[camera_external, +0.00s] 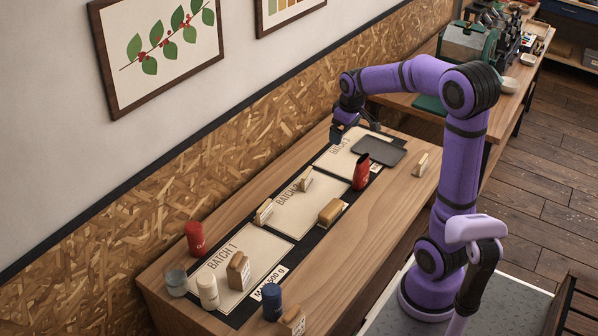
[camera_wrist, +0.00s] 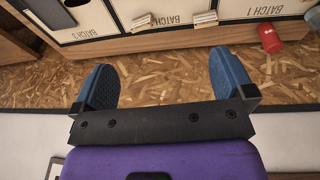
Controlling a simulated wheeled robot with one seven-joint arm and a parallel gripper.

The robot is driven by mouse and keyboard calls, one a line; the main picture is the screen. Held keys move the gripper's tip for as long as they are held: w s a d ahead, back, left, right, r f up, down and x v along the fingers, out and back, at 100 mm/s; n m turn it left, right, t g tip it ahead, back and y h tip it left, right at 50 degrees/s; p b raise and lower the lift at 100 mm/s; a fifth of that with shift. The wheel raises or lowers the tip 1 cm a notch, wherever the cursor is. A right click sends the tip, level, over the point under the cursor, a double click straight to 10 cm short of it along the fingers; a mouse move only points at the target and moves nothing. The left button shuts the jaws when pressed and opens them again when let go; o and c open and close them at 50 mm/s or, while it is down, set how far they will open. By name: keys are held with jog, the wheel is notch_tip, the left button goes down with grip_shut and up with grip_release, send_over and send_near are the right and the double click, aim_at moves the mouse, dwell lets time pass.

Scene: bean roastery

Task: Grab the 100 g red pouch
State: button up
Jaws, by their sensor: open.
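A red pouch-like item (camera_external: 361,172) stands upright on the worktable, at the front edge of the batch area near the dark tray. A red item also shows in the wrist view (camera_wrist: 270,38) beside the BATCH 1 card. I cannot read a weight on either red item. My gripper (camera_external: 338,132) is above the table's far back part, near the wall and BATCH 3, apart from both. In the wrist view my gripper (camera_wrist: 160,82) is open and empty between its blue fingers.
Tan blocks (camera_external: 331,211) and wooden holders stand on the cards. The table's front strip is mostly clear.

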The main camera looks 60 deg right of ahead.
jog(key=w+d+f+g, duration=0.1)
jog(key=w+d+f, duration=0.1)
jog(key=d+f, duration=0.3)
jog(key=w+d+f, duration=0.3)
jog(key=d, duration=0.4)
jog(key=g, duration=0.1)
send_over(363, 159)
jog(key=shift+y, duration=0.4)
jog(key=f, duration=1.2)
jog(key=shift+a, duration=0.25)
jog(key=f, duration=1.1)
jog(key=shift+w+d, duration=0.1)
jog(key=shift+d, duration=0.2)
jog(key=c, duration=0.8)
jog(key=shift+o, duration=0.2)
